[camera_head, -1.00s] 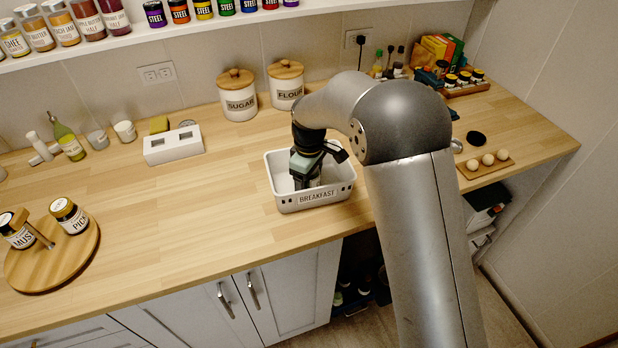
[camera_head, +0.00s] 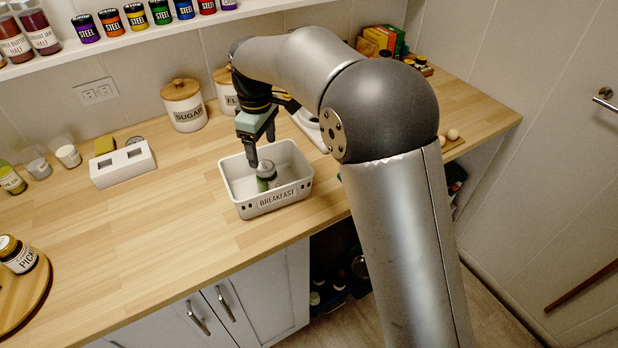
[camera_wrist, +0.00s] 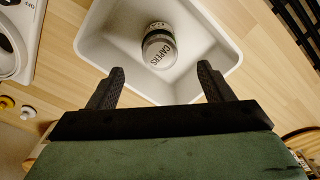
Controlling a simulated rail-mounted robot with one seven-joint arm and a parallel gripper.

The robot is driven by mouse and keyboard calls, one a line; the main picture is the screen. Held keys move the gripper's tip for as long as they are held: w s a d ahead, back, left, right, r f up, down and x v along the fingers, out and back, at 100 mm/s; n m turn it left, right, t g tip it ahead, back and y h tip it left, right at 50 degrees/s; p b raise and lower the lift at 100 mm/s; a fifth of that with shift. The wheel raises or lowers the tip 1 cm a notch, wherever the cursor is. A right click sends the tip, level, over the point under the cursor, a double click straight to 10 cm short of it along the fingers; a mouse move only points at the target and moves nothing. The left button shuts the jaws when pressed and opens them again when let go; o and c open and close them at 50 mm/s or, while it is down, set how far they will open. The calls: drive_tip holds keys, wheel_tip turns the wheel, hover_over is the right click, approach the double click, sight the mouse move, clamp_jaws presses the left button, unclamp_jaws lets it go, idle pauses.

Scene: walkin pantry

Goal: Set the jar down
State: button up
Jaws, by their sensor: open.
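The jar (camera_head: 266,173), with a dark lid, stands inside the white basket labelled BREAKFAST (camera_head: 277,199). My gripper (camera_head: 260,160) is above the basket, apart from the jar. In the wrist view its two fingers (camera_wrist: 160,80) are spread wide with nothing between them. The jar's lower part is partly hidden by the basket's front wall in the head view.
White SUGAR (camera_head: 184,106) and FLOUR (camera_head: 227,92) canisters stand behind the basket. A white block with openings (camera_head: 122,165) is at the left, and a round wooden turntable (camera_head: 22,290) is at the front left.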

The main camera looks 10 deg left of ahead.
drive_tip(key=s+d+r+m, duration=0.2)
drive_tip(key=s+d+m, duration=0.25)
drive_tip(key=d, duration=0.65)
drive_tip(key=s+d+r+m, duration=0.1)
drive_tip(key=s+d+m, duration=0.4)
drive_tip(key=d, duration=0.5)
drive_tip(key=s+d+f+m, duration=0.2)
drive_tip(key=s+d, duration=0.3)
drive_tip(key=s, duration=0.3)
drive_tip(key=s+d+f+m, duration=0.3)
drive_tip(key=s+d+m, duration=0.1)
drive_tip(key=s, duration=0.5)
drive_tip(key=shift+d+t, duration=0.3)
drive_tip(key=shift+d, duration=0.55)
